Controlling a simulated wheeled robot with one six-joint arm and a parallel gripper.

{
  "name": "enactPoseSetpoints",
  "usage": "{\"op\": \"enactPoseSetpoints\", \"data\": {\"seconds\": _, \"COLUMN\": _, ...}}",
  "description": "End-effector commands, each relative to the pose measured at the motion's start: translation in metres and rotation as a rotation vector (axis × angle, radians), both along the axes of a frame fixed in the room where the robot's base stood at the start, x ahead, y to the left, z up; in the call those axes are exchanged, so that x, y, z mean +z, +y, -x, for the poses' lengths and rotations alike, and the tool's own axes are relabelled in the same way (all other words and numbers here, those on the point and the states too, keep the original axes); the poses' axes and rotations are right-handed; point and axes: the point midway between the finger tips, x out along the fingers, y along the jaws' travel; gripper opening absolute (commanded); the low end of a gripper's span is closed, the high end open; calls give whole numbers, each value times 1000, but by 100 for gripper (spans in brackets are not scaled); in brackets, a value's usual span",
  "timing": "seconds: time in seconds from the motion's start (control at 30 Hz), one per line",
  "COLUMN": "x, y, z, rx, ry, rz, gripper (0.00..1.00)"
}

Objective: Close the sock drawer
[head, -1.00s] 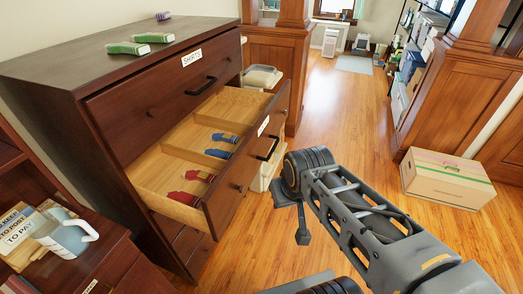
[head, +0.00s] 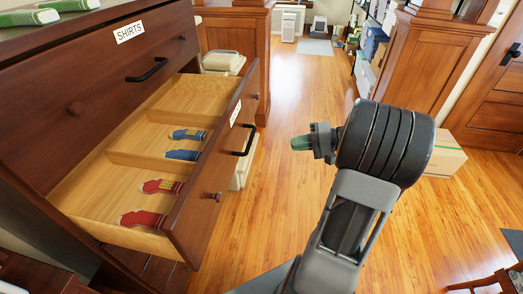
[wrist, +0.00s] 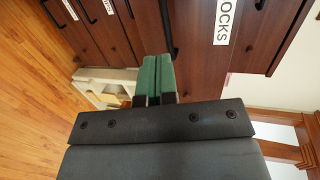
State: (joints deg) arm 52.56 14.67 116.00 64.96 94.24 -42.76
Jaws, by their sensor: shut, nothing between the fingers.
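The sock drawer (head: 205,190) stands pulled out of the dark wood dresser. Red socks (head: 148,205) and blue socks (head: 184,144) lie in its divided light wood inside. Its front carries a white label, a black bar handle (head: 246,140) and round knobs. My gripper (head: 298,143) is shut and empty, right of the drawer front and pointing left toward it, with a gap between them in the head view. In the wrist view the green fingertips (wrist: 158,64) are together, beside a drawer front with a label partly reading "OCKS" (wrist: 222,29).
The closed SHIRTS drawer (head: 110,70) is above, with green things (head: 45,14) on the dresser top. A cream container (head: 222,62) stands beyond the dresser. A cardboard box (head: 444,155) is at the right. The wooden floor (head: 275,210) between is clear.

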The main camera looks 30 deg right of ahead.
Motion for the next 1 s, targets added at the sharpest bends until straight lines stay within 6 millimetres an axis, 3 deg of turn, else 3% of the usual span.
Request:
{"op": "enactPoseSetpoints", "data": {"seconds": 0.07, "x": -4, "y": -13, "z": -1, "rx": -35, "ry": -41, "rz": -32, "gripper": 0}}
{"op": "enactPoseSetpoints", "data": {"seconds": 0.17, "x": -5, "y": -14, "z": -5, "rx": -52, "ry": -68, "rz": -50, "gripper": 0}}
{"op": "enactPoseSetpoints", "data": {"seconds": 0.7, "x": -22, "y": 61, "z": -60, "rx": -52, "ry": -67, "rz": -51, "gripper": 0}}
{"op": "enactPoseSetpoints", "data": {"seconds": 1.0, "x": -28, "y": 84, "z": -77, "rx": -54, "ry": -68, "rz": -50, "gripper": 0}}
